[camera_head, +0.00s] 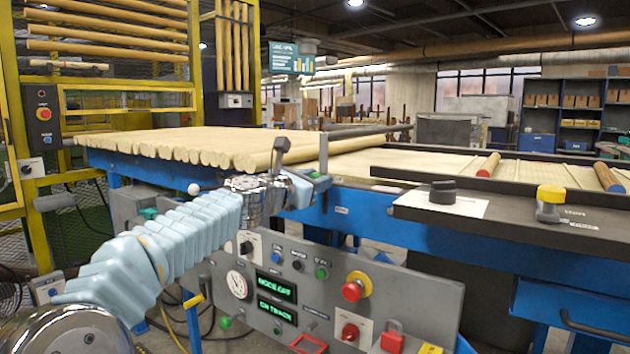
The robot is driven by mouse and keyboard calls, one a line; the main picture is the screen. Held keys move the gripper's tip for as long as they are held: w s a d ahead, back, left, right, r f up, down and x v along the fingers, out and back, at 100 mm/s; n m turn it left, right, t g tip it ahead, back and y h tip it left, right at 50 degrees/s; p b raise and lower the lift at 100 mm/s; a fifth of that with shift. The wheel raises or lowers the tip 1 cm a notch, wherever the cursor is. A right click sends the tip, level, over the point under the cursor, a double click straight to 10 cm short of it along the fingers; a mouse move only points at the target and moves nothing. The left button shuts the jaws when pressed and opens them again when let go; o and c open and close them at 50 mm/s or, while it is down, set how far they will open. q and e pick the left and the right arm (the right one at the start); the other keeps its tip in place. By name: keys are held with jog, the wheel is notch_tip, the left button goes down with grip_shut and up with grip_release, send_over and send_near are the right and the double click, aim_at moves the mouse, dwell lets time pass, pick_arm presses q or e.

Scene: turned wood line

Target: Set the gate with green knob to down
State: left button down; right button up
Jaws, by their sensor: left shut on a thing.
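My left gripper (308,187) reaches in from the left to the front edge of the blue-framed wood table. Its jaws are shut on a small green knob (321,181), largely hidden by the fingers. An upright grey post (323,154) stands right behind the knob, and a dark horizontal bar (368,131) runs from it over the table. I cannot clearly tell how the knob joins the gate or whether the gate is up or down. My right gripper is not in view.
Pale dowels (200,145) lie in a row on the table. A grey control panel (330,285) with buttons, gauge and displays stands below my left gripper. A dark shelf (520,222) at right carries a black knob (443,191) and a yellow-topped knob (550,200).

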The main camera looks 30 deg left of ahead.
pick_arm(q)
notch_tip(320, 180, down, 8)
jog(key=b, duration=0.7)
jog(key=shift+r, duration=0.15)
jog(key=c, duration=0.8)
grip_release()
jog(key=shift+o, duration=0.2)
jog(key=shift+r, duration=0.1)
jog(key=shift+s, duration=0.1)
